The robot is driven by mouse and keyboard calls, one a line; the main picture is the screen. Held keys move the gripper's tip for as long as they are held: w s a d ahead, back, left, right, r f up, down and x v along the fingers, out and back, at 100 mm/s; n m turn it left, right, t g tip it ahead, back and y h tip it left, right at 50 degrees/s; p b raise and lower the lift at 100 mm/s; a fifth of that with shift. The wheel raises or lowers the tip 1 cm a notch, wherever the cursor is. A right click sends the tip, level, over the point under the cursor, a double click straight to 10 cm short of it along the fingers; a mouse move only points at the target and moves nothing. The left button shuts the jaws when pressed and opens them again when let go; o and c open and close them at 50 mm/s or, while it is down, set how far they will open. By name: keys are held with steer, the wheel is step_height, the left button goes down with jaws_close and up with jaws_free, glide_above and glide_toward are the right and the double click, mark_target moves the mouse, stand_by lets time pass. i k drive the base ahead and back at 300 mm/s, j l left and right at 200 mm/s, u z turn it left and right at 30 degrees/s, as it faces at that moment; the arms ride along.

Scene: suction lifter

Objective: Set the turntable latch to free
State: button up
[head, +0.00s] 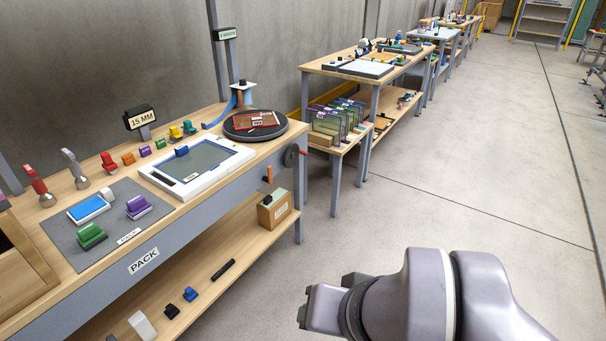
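The turntable (238,134) is a black round disc on the far right end of the near bench. A reddish-brown flat item (257,120) with white labels lies on it. A small orange lever (268,174) stands on the bench's front side below the turntable, with a dark round knob or wheel (291,155) to its right. I cannot tell which is the latch, nor read its setting. My gripper (318,308) is at the lower middle, over the floor, in front of the bench and well apart from the turntable. Its finger gap does not show clearly.
The near bench (200,215) carries a white-framed panel (198,166), a grey mat (68,240) with coloured blocks, and red and grey handled tools. More benches stand behind. The floor (460,190) to the right is clear.

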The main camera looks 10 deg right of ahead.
mark_target(268, 179)
steer(key=i+l+u, duration=0.25)
steer(key=i+l, duration=0.2)
steer(key=i+l+u, duration=0.25)
steer(key=i+l, duration=0.3)
steer(key=i+l+u, duration=0.3)
steer(key=l, duration=0.35)
steer(key=i, duration=0.1)
